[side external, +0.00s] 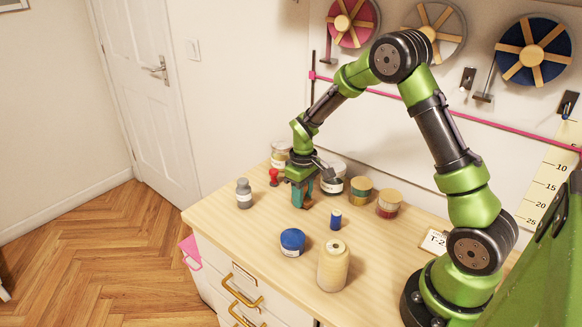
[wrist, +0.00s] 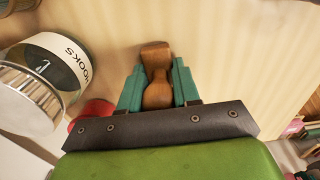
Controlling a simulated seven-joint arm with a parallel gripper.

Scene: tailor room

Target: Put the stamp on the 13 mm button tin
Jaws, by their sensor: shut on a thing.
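My gripper (side external: 300,197) is low over the wooden table, among the jars at its back left. In the wrist view its teal fingers (wrist: 158,72) are shut on a brown, waisted wooden piece that looks like the stamp (wrist: 155,55). In the side view the fingers hide most of it. I cannot tell whether it touches the table. Two short tins or jars with coloured lids, one greenish (side external: 360,190) and one red (side external: 389,204), stand right of my gripper. Their labels are too small to read, so I cannot tell which is the 13 mm button tin.
A jar marked HOOKS (wrist: 62,62) and a red object (wrist: 95,108) are close to my gripper. A grey bottle (side external: 244,193) stands at left. A blue round item (side external: 292,241), a blue spool (side external: 336,219) and a cream thread cone (side external: 333,266) stand in front.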

